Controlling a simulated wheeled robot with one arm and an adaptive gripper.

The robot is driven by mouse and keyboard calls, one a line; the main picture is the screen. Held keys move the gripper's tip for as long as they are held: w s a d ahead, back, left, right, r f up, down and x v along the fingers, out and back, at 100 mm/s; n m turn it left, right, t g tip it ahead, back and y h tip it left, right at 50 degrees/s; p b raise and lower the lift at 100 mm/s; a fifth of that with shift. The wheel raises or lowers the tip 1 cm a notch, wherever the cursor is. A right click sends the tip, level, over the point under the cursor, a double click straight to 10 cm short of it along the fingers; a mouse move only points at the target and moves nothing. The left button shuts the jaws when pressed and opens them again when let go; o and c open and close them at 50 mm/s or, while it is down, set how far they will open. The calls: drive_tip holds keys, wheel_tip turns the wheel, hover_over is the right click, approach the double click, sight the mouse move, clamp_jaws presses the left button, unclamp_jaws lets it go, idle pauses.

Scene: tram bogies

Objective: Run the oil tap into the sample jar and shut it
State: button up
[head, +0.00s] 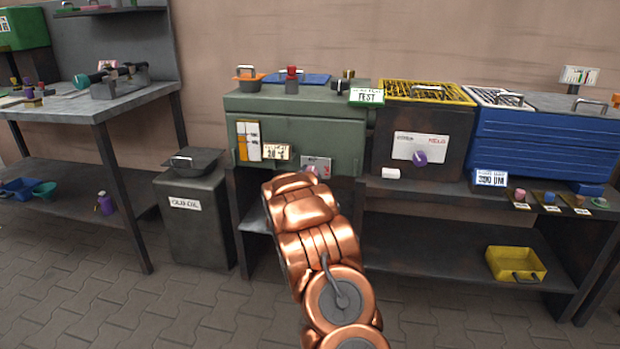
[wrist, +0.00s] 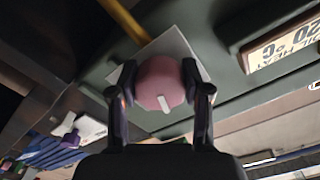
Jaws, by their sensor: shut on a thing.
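My gripper (wrist: 162,86) is shut on a round pink knob (wrist: 158,78) with a white pointer mark, one finger on each side. The knob sits on a pale plate (wrist: 180,48) on the front of a green cabinet (head: 300,127). In the head view my arm covers the gripper and most of this knob. On top of the cabinet stand a red-topped fitting (head: 292,76) and a brass-and-black fitting (head: 347,79). I cannot tell which thing is the oil tap. I cannot make out a sample jar for certain.
A lidded bin marked old oil (head: 195,222) stands left of the cabinet. To the right are a dark unit with a purple knob (head: 420,158) and a blue unit (head: 530,142). A yellow tray (head: 515,263) is on the lower shelf. The paved floor in front is clear.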

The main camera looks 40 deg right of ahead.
idle(0.4)
drive_tip(key=o, duration=1.2)
drive_tip(key=shift+c, duration=0.2)
drive_tip(key=v, duration=1.2)
idle(1.1)
